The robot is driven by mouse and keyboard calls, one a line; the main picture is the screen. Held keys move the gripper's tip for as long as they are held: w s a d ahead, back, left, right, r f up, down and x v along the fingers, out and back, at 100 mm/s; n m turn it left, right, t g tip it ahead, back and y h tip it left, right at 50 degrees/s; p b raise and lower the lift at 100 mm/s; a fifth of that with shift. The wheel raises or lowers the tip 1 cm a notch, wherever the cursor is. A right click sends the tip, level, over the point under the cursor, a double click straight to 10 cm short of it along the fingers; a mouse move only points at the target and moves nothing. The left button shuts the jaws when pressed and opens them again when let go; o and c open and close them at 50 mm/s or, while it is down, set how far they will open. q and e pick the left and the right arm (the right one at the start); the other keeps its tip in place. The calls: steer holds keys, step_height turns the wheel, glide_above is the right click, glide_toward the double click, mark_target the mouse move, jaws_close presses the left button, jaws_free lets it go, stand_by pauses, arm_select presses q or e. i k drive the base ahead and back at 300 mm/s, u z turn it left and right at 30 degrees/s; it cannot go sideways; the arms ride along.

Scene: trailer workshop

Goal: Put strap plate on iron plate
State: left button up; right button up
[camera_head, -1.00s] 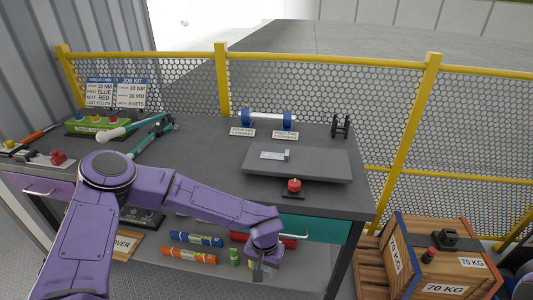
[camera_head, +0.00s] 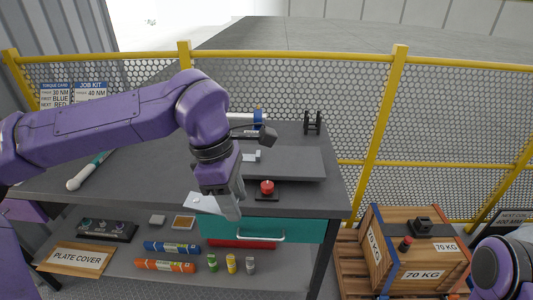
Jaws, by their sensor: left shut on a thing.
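The iron plate (camera_head: 300,164) is a dark grey slab lying on the bench top, right of the middle. A small light metal piece (camera_head: 252,156) is on its left part, partly hidden behind my wrist. My left gripper (camera_head: 227,203) points down at the bench's front edge, left of and nearer than the iron plate. It is shut on a flat, light grey piece, seemingly the strap plate (camera_head: 205,208), which sticks out to the left of the fingers. The fingers hide part of it. My right gripper is out of view.
A red button on a dark base (camera_head: 267,187) stands right in front of the iron plate. Behind it are a blue-and-white roller (camera_head: 258,119) and a black stand (camera_head: 312,123). A teal drawer (camera_head: 305,229) and a shelf with rolls lie below. A wooden crate (camera_head: 418,251) stands at right.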

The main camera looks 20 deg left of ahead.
mark_target(292, 159)
steer(key=i, duration=0.85)
steer(key=z, duration=0.05)
